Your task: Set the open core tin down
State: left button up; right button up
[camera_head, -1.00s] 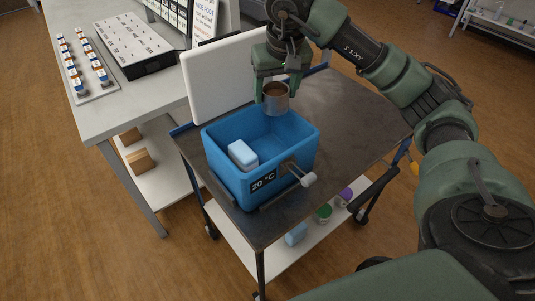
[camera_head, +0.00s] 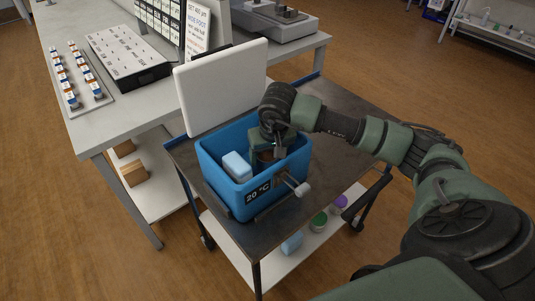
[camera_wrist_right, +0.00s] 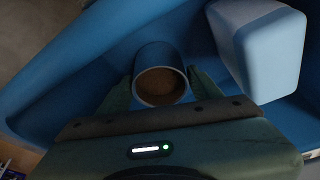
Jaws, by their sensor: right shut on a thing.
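The open core tin (camera_wrist_right: 161,84) shows in the right wrist view as a round metal tin with brown soil inside. My right gripper (camera_wrist_right: 160,90) is shut on it, one finger on each side. In the head view my right gripper (camera_head: 268,150) reaches down into the blue cooler box (camera_head: 236,201), marked 20 °C, and mostly hides the tin. Whether the tin touches the box floor I cannot tell. A pale blue ice block (camera_head: 236,166) lies in the box to the left of the tin; it also shows in the right wrist view (camera_wrist_right: 268,45). My left gripper is not in view.
The box stands on a dark cart top (camera_head: 335,125), with its white lid (camera_head: 222,88) upright behind it. A latch handle (camera_head: 296,187) juts from the box front. A grey bench (camera_head: 110,125) at the left holds a rack of small jars (camera_head: 78,75).

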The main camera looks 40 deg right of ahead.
jog(key=shift+f, duration=0.15)
jog(key=o, duration=1.2)
jog(key=shift+o, duration=0.2)
jog(key=shift+r, duration=0.35)
jog(key=b+v, duration=0.1)
jog(key=v, duration=1)
jog(key=shift+s+r, duration=0.25)
jog(key=shift+r, duration=0.1)
